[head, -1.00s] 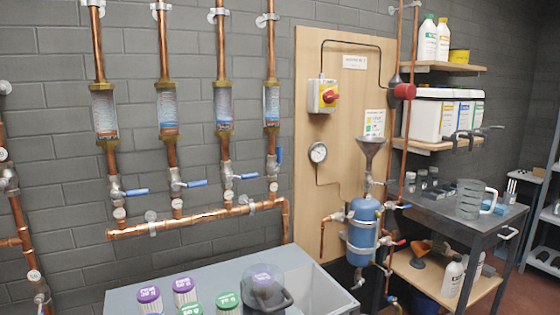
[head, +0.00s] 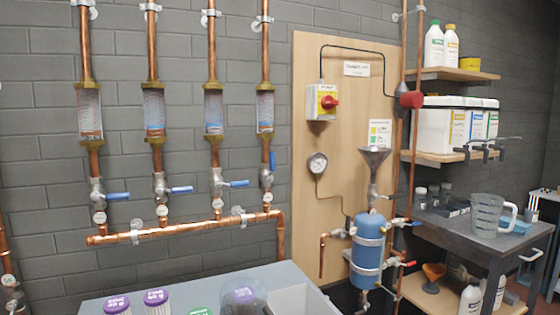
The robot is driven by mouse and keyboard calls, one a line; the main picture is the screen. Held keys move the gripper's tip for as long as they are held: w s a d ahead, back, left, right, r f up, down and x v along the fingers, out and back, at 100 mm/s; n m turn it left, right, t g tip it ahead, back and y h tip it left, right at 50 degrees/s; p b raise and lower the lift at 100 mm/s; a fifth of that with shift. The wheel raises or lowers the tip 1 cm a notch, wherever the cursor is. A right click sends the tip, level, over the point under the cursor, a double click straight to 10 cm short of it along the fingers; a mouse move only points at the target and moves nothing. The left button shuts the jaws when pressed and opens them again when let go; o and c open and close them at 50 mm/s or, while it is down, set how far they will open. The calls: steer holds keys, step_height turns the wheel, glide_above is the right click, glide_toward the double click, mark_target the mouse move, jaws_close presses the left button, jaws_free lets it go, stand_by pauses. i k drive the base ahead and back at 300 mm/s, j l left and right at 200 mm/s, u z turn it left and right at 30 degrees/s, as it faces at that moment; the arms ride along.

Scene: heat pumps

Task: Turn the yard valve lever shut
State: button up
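Several vertical copper pipes on the grey wall each have a valve with a blue lever above a shared copper manifold (head: 185,229). The levers of the left valve (head: 119,197), the second valve (head: 181,190) and the third valve (head: 238,184) point sideways to the right. The lever of the rightmost valve (head: 273,162) stands upright along its pipe. Small round white tags sit below the valves, but I cannot read them, so I cannot tell which valve is the yard one. My gripper is not in view.
A wooden panel (head: 305,215) holds a red-and-yellow switch (head: 324,101), a gauge (head: 317,163) and a blue tank (head: 368,250). A grey bench (head: 276,277) with purple-lidded and green-lidded containers stands below the manifold. A dark trolley (head: 470,236) with a clear jug (head: 487,214) is at right.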

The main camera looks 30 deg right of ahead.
mark_target(270, 178)
steer(key=l+u, duration=0.3)
steer(key=l, duration=1.8)
steer(key=i, duration=0.9)
